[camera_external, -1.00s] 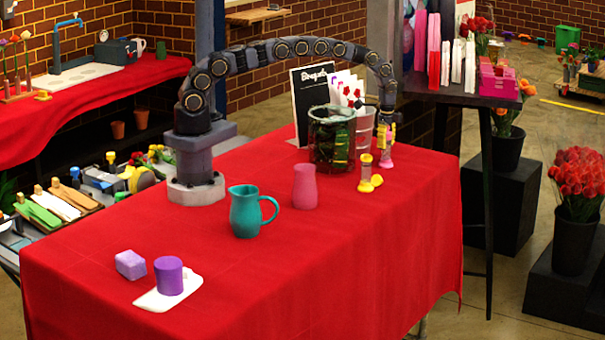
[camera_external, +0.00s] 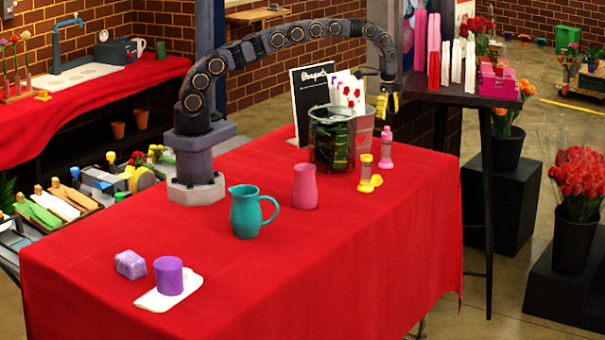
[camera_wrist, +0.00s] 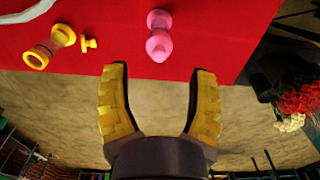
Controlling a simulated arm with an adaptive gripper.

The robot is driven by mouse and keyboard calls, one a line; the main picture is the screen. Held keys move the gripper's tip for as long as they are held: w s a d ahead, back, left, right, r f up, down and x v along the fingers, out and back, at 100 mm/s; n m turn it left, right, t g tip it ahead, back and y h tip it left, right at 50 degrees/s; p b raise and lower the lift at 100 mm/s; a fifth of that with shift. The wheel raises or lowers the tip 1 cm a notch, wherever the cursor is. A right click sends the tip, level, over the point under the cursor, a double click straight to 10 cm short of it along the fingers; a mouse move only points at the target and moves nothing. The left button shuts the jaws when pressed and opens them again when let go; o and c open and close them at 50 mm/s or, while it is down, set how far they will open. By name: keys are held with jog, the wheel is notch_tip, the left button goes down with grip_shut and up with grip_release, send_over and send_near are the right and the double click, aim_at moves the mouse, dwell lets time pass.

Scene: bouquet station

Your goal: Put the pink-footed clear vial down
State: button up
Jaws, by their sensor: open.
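The pink-footed clear vial (camera_external: 386,150) stands upright on the red cloth near the table's far right edge. In the wrist view the vial (camera_wrist: 158,36) shows mostly its pink parts. My gripper (camera_external: 387,106) is open and empty above it, clear of it. In the wrist view the two yellow fingers of my gripper (camera_wrist: 158,75) are spread apart, with the vial beyond their tips. A yellow-footed vial (camera_external: 365,172) stands to the left and nearer the camera, with a small yellow piece (camera_external: 377,180) beside it.
A dark green glass container (camera_external: 332,140) and a grey bucket (camera_external: 365,128) stand left of the vials, before a black sign (camera_external: 311,100) and cards. A pink vase (camera_external: 305,187) and a teal pitcher (camera_external: 246,212) stand further left. The table's right front is clear.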

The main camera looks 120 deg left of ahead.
jog(key=shift+r, duration=1.45)
jog(key=shift+d, duration=0.1)
